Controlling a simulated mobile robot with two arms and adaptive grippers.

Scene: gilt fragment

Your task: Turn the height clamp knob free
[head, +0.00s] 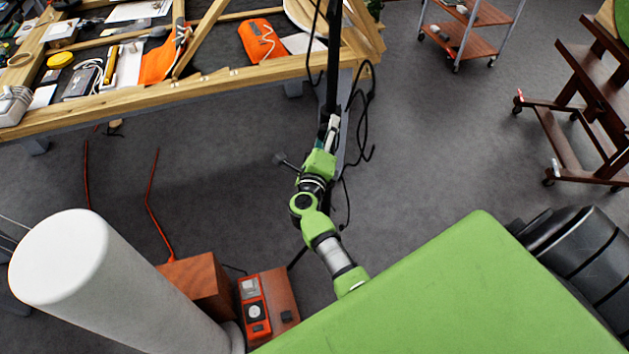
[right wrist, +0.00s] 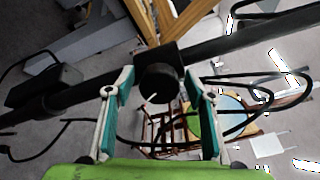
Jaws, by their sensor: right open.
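The height clamp knob (right wrist: 160,84) is black and round with a pale line on its face. It sits on a black clamp block (right wrist: 179,58) on a dark pole (right wrist: 245,39) in the right wrist view. My right gripper (right wrist: 157,92) is open, with its teal-lined fingers on either side of the knob and gaps on both sides. In the head view my right gripper (head: 329,133) is at the dark upright pole (head: 332,62), and the knob cannot be made out there. My left gripper is not in view.
Black cables (head: 362,110) hang beside the pole. A wooden-framed workbench (head: 200,88) with tools and an orange cloth is at the upper left. Wooden boxes (head: 198,283) stand at the lower left. Trolleys are at the upper right, with clear grey floor between.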

